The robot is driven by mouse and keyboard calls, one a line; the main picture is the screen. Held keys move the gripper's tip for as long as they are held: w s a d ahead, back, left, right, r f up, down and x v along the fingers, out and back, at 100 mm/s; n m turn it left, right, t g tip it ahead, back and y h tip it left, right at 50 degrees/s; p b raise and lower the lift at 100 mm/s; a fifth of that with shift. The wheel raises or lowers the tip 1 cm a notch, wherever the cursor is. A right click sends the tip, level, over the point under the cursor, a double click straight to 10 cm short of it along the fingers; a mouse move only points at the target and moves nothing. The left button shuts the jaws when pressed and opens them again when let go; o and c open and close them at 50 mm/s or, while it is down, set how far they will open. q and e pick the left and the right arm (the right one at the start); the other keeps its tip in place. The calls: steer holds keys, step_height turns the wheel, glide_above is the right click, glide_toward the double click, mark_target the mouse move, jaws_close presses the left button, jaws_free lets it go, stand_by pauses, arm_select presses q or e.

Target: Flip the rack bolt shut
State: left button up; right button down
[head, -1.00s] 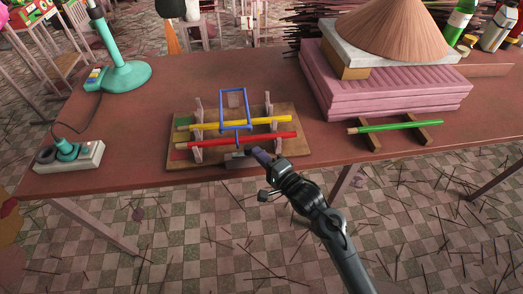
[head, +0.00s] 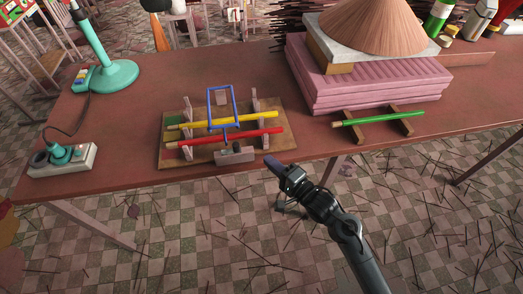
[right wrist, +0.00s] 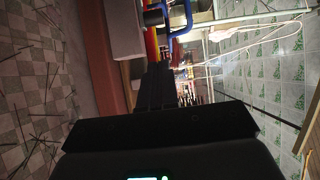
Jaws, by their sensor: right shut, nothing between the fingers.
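The rack is a wooden board (head: 170,158) with pale uprights that hold a yellow stick (head: 190,122) and a red stick (head: 240,136). A blue wire frame (head: 209,105) stands up over the sticks. A grey block (head: 232,156) with a dark knob sits at the board's front edge; I cannot tell how its bolt stands. My right gripper (head: 272,162) is shut and empty, just right of the block and apart from it. In the right wrist view its dark fingers (right wrist: 157,88) point toward the blue frame (right wrist: 180,20). My left gripper is out of view.
A green stick (head: 385,118) lies on a small wooden stand to the right. Behind it are pink stacked slabs (head: 350,85) under a cone. A teal lamp (head: 112,75) and a power strip (head: 75,163) are on the left. The table front between rack and stand is clear.

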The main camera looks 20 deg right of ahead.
steer(key=v, duration=0.4)
steer(key=shift+s+p, duration=0.3)
steer(key=shift+s, duration=0.1)
steer(key=shift+d, duration=0.1)
steer(key=s+a+f+n+g+h, duration=0.1)
steer(key=s+f+n+g+h, duration=0.25)
steer(key=s+n+g, duration=0.6)
steer(key=s+f+n+g+h, duration=0.2)
steer(key=s+f+n+g, duration=0.4)
steer(key=s, duration=0.6)
step_height(320, 180, up, 38)
steer(key=t+p, duration=0.2)
steer(key=p, duration=3.4)
steer(key=shift+a+f+n+p, duration=0.2)
steer(key=shift+n+p, duration=0.1)
steer(key=shift+n, duration=0.15)
